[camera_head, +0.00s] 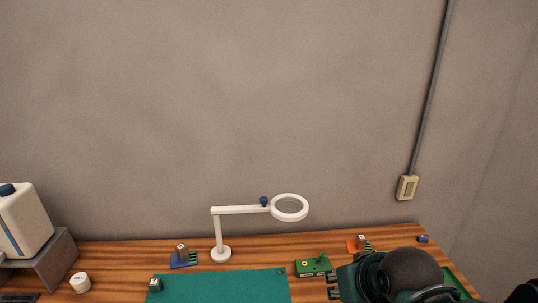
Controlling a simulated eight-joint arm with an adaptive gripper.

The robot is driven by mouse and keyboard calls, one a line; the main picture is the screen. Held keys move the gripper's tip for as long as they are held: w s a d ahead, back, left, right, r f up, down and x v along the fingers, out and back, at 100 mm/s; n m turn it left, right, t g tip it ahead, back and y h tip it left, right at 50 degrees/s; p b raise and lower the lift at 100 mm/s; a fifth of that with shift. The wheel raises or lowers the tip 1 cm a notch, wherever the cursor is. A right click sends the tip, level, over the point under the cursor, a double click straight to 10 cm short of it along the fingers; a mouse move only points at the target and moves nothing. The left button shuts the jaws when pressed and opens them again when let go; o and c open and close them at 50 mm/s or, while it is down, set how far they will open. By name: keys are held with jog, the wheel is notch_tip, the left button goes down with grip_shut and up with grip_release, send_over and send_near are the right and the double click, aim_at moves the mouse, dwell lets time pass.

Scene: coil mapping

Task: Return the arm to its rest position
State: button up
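My arm fills the lower right of the head view, dark green and black with a rounded dark joint. My gripper (334,286) shows at its left side as small dark parts over the table, near the right end of the green mat (225,288). It is too small and partly hidden to tell whether its fingers are open or shut. I see nothing clearly held in it. The lower part of my arm is cut off by the picture's bottom edge.
A white ring lamp (221,253) stands behind the mat. A green board (312,266), an orange board (357,246) and a blue board (184,261) lie on the wooden table (120,257). A small block (155,285) sits at the mat's left. A white jar (80,282) stands left.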

jog(key=shift+f+b, duration=1.8)
jog(key=shift+f, duration=0.4)
